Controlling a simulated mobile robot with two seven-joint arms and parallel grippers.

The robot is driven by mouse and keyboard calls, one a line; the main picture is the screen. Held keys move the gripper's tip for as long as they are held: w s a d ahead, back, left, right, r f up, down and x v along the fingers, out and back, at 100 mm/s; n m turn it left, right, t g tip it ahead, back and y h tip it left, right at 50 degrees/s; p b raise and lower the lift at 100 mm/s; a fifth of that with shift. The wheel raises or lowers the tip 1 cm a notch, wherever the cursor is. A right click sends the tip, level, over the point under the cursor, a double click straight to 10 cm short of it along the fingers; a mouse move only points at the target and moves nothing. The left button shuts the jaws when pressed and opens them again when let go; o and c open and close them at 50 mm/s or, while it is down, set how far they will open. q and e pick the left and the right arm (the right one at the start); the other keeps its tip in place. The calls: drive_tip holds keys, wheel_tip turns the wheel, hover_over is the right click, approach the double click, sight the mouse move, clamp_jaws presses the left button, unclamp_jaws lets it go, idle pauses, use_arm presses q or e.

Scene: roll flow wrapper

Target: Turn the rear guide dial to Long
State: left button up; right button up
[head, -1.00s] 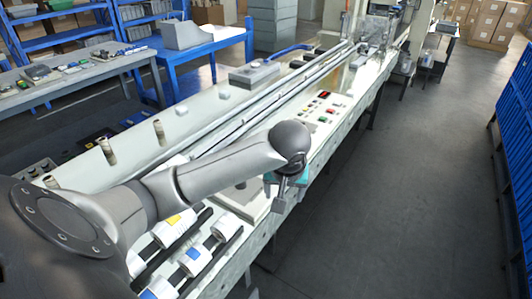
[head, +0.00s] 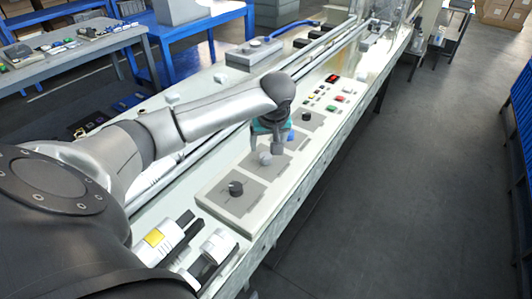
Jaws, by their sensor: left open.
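A black dial (head: 236,188) is at the near end, a grey dial (head: 264,158) in the middle and another black dial (head: 306,116) at the far end. Their labels are too small to read, so I cannot tell which is the rear guide dial. My left gripper (head: 268,145) points down just above and beyond the grey dial. It is open and empty; I cannot tell whether it touches the dial. My gripper and arm hide part of the panel. My right gripper is not in view.
Beyond the dials are coloured buttons and a red display (head: 332,78). Long metal rails (head: 318,52) run along the machine behind my arm. White rollers (head: 160,240) stand at the near end. The floor (head: 400,190) to the right is clear.

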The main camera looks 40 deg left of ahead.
sight(266, 156)
use_arm(q)
drive_tip(key=b+x, duration=0.1)
drive_tip(key=x, duration=0.5)
drive_tip(key=shift+b, duration=0.3)
drive_tip(key=shift+w+a+f, duration=0.15)
drive_tip(key=shift+a+f, duration=0.05)
drive_tip(key=shift+f, duration=0.25)
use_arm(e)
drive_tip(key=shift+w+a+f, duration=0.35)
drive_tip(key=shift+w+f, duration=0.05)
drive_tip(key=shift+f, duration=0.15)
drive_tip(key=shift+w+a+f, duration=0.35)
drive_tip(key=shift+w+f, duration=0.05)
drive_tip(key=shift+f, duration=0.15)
use_arm(q)
drive_tip(key=c, duration=0.7)
clamp_jaws()
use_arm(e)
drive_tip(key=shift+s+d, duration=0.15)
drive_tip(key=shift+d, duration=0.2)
